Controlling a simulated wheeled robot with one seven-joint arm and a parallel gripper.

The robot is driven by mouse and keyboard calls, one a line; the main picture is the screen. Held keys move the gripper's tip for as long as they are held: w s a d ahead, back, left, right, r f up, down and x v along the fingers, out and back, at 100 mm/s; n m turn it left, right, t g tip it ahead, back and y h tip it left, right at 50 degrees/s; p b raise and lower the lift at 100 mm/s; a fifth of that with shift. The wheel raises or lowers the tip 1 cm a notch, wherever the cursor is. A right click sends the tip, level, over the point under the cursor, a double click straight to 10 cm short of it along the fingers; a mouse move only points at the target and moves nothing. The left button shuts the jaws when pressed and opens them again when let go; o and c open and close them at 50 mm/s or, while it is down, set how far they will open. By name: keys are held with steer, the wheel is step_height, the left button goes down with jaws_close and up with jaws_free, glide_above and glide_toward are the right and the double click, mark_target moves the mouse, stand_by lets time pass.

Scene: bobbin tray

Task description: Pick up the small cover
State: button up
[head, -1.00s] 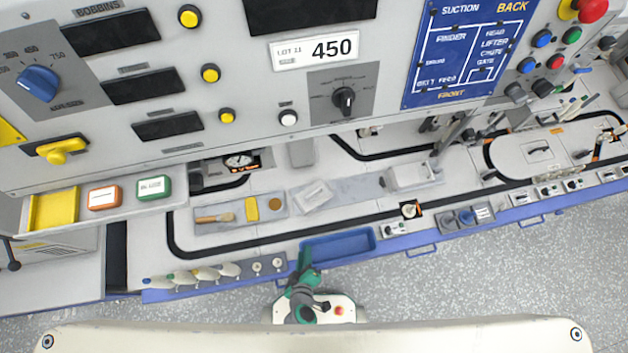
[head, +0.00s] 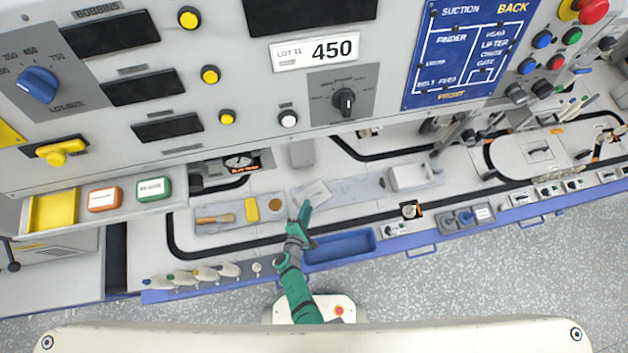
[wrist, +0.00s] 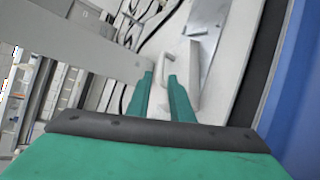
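The small cover (head: 311,188) is a pale grey plate lying on the grey strip at the middle of the bench. In the wrist view a pale bar handle (wrist: 194,64) shows just beyond the right finger, apparently on this cover. My gripper (head: 304,210) is green and is at the cover's front edge in the head view, hiding part of it. Whether a fingertip touches the handle I cannot tell.
A tray (head: 212,226) with a brush and a yellow block lies left of the cover. A blue bin (head: 340,247) sits at the bench's front edge, beside my arm. A pale box (head: 408,178) stands to the right. The large control panel (head: 245,95) overhangs the back.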

mark_target(312, 201)
steer(key=shift+x, duration=3.2)
steer(key=shift+f, duration=0.1)
steer(key=shift+w, duration=0.1)
jaws_close()
